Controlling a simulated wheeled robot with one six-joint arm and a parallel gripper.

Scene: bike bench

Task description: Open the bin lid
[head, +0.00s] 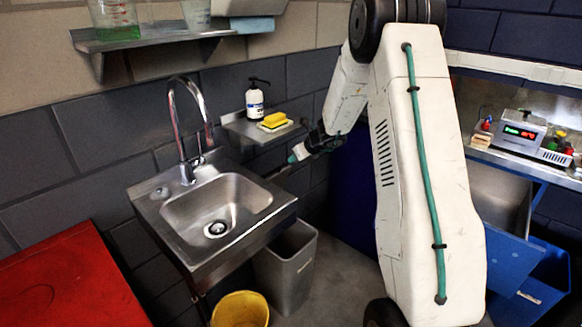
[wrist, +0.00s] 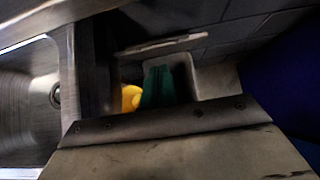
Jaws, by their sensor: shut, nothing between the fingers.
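A grey bin (head: 286,274) stands on the floor under the right front edge of the sink. Its top looks like a grey slanted surface or opening; I cannot tell a separate lid. My gripper (head: 299,153) is at the right of the sink, above and behind the bin in the picture, apart from it. Its green fingers (wrist: 157,87) show close together, shut and empty, in the wrist view. Behind them in that view are pale grey surfaces, which I cannot tell as bin or floor.
The steel sink (head: 217,208) with a tall tap is left of my gripper. A small shelf (head: 240,128) holds a soap bottle and a yellow sponge. A yellow bucket (head: 240,309) stands left of the bin. A blue container (head: 540,285) is at the right.

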